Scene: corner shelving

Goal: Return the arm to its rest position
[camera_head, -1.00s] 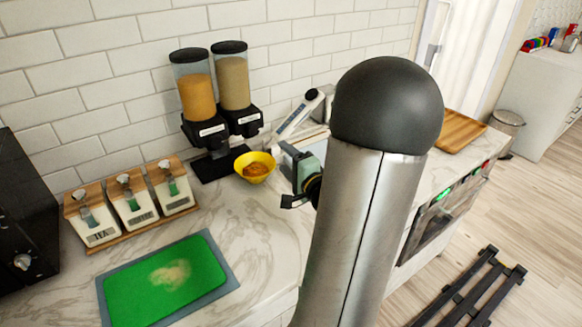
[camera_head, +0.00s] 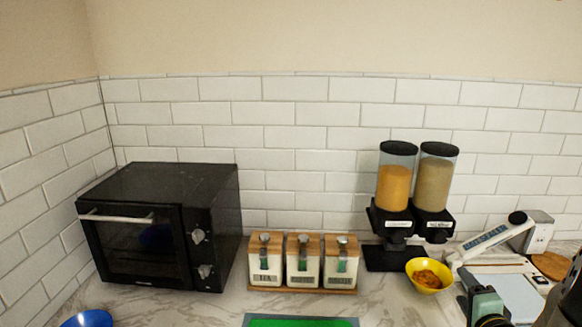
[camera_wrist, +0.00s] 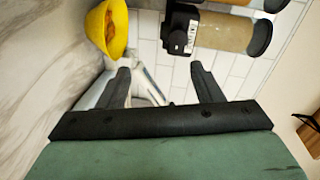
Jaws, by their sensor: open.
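My gripper (camera_wrist: 160,88) shows in the wrist view with its two dark fingers spread apart and nothing between them. In the head view only a green and dark part of my arm's end shows at the bottom right; its fingers cannot be made out there. A yellow bowl (camera_head: 429,275) with orange food in it stands on the counter to the left of my arm's end. The bowl also shows in the wrist view (camera_wrist: 118,29), apart from the fingers.
Two food dispensers (camera_head: 395,185) stand behind the bowl. Three canisters (camera_head: 304,260) on a wooden tray, a black oven (camera_head: 170,225), a green board (camera_head: 300,322) and a blue bowl (camera_head: 88,318) lie further left. A white scanner-like device (camera_head: 490,238) is near my arm.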

